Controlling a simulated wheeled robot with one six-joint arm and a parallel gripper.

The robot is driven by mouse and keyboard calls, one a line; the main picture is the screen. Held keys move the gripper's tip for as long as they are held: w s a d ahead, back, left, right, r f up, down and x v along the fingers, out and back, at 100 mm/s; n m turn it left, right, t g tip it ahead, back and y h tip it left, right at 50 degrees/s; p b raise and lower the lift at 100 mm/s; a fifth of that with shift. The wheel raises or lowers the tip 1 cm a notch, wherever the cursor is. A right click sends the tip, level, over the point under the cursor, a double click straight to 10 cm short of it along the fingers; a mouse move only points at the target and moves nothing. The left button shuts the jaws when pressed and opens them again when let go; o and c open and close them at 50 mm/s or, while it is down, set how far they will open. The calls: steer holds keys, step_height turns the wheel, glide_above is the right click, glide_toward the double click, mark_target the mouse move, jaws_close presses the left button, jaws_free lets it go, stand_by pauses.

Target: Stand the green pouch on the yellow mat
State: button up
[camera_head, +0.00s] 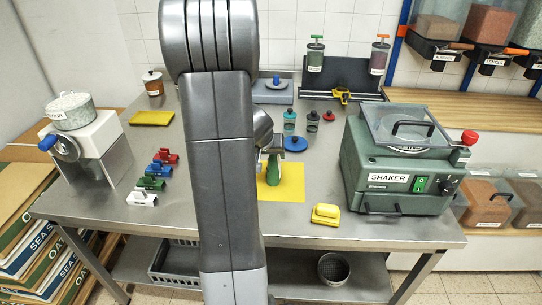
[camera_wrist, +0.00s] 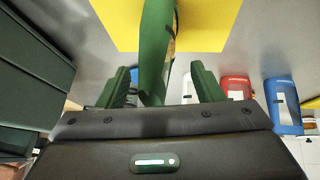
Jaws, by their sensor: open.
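The green pouch (camera_head: 273,172) appears upright on the yellow mat (camera_head: 290,192), near the mat's left part, partly hidden by my arm. In the wrist view the pouch (camera_wrist: 154,45) rises between the two dark green fingers of my gripper (camera_wrist: 158,82), with the yellow mat (camera_wrist: 112,22) behind it. The fingers are open, with visible gaps on both sides of the pouch. In the head view my arm hides most of the gripper and the mat's left edge.
The green shaker machine (camera_head: 400,165) stands right of the mat. A blue disc (camera_head: 296,143) and small jars (camera_head: 290,122) are behind the mat. Several coloured clips (camera_head: 152,183) sit to the left.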

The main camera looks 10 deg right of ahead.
steer(key=v, duration=0.9)
steer(key=shift+p, duration=0.45)
